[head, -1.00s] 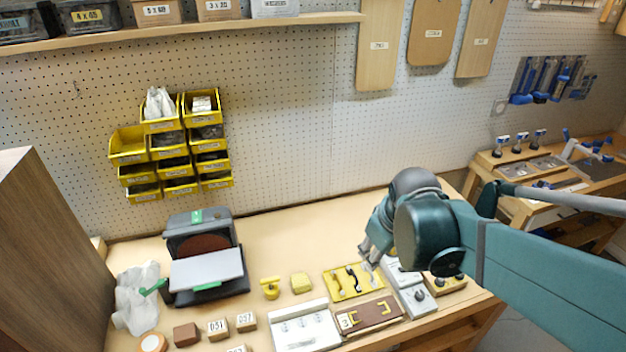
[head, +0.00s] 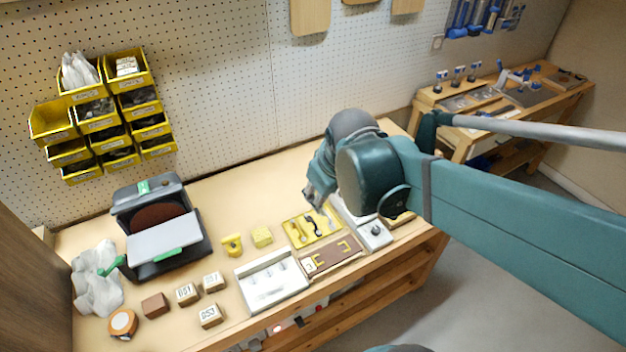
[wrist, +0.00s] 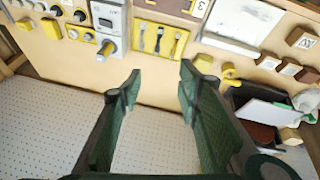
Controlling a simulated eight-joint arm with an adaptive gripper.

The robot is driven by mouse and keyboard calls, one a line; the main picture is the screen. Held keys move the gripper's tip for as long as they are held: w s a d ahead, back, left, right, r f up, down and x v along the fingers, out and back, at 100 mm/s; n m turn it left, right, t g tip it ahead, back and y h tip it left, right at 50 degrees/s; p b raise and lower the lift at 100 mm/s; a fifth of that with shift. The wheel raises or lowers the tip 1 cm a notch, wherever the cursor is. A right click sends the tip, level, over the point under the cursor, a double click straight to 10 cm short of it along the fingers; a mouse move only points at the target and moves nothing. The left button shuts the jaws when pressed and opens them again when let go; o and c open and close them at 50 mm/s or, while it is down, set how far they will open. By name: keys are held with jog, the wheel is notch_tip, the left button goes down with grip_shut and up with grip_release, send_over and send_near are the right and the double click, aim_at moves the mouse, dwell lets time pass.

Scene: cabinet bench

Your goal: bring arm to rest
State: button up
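My gripper (wrist: 157,92) is open in the wrist view, its two green fingers wide apart with nothing between them. In the head view my gripper (head: 312,194) hangs above the back right part of the bench (head: 250,190), close to the yellow tray (head: 311,229) and the grey-white switch box (head: 373,232). My teal arm reaches in from the right edge of the head view. In the wrist view the yellow tray (wrist: 160,40) with dark tools and the switch box (wrist: 108,18) lie beyond the fingertips.
A disc sander (head: 160,225) stands at the left of the bench beside a crumpled white bag (head: 95,280). A white tray (head: 270,283), a brown panel (head: 332,258) and several small labelled blocks lie along the front. Yellow bins (head: 100,115) hang on the pegboard. The bench's back middle is clear.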

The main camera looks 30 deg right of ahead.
jog(key=shift+a, duration=0.15)
jog(key=s+a+r+m+t+y, duration=0.1)
jog(key=s+a+r+m+t, duration=0.1)
jog(key=a+r, duration=0.3)
jog(key=shift+s+a, duration=0.6)
jog(key=shift+a, duration=1.2)
notch_tip(320, 180, down, 16)
jog(key=b, duration=1.5)
jog(key=shift+r+b, duration=0.15)
jog(key=shift+b, duration=0.2)
jog(key=shift+o, duration=0.3)
